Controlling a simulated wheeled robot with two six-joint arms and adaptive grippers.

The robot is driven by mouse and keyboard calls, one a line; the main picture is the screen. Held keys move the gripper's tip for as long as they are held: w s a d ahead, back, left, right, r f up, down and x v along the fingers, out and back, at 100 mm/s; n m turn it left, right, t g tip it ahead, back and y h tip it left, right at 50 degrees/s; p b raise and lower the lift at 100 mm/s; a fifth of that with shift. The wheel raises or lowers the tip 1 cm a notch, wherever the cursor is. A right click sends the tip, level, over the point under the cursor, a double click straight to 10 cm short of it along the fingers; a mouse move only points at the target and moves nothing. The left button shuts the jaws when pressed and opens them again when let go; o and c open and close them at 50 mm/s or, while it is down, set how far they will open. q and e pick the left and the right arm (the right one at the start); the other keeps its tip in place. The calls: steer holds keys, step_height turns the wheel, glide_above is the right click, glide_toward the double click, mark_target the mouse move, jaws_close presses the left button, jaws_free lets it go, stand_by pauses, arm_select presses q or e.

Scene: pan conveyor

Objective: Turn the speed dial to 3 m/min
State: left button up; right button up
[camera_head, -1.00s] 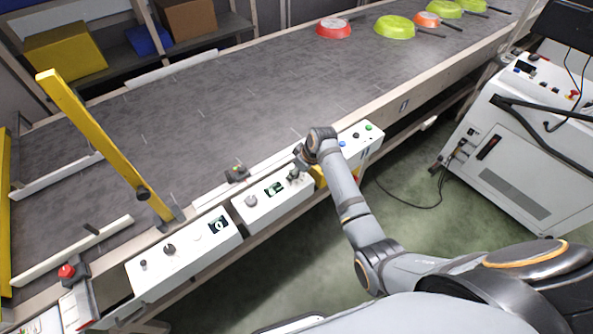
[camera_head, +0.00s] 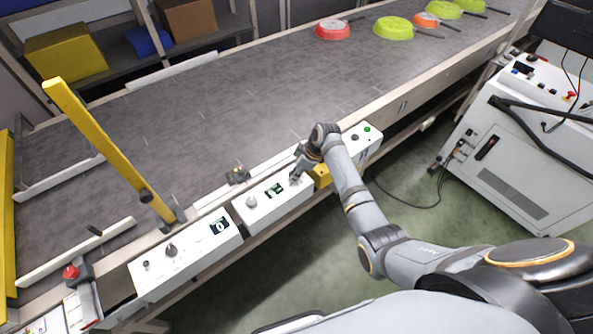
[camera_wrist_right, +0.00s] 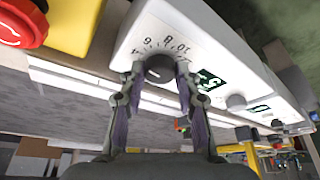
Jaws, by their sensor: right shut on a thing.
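The speed dial (camera_wrist_right: 160,68) is a dark round knob on a white control box, with a printed number scale around it, in the right wrist view. My right gripper (camera_wrist_right: 161,78) has its two fingertips on either side of the knob and is shut on it. In the head view the right gripper (camera_head: 297,175) is at the right end of the middle white control box (camera_head: 265,208), and hides most of the dial. A small dark display (camera_head: 274,190) sits left of it; its digits are too small to read surely. My left gripper is not in view.
A red emergency button on a yellow box (camera_wrist_right: 75,25) is close beside the dial. Another knob (camera_head: 251,202) is on the same box. A second control box (camera_head: 190,255) stands to the left. Several pans, including a red one (camera_head: 332,30), are at the belt's far end.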

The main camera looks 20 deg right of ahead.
steer(key=n, duration=0.1)
steer(key=n+g, duration=0.1)
steer(key=n, duration=0.1)
steer(key=shift+w+f+n+y+b, duration=0.1)
steer(key=shift+w+n+y+b, duration=0.05)
steer(key=shift+n+y+b, duration=0.2)
steer(key=shift+w+n+g+b, duration=0.1)
steer(key=shift+n+g+b, duration=1.05)
steer(key=shift+n, duration=1)
steer(key=o, duration=1.2)
steer(key=shift+c, duration=0.2)
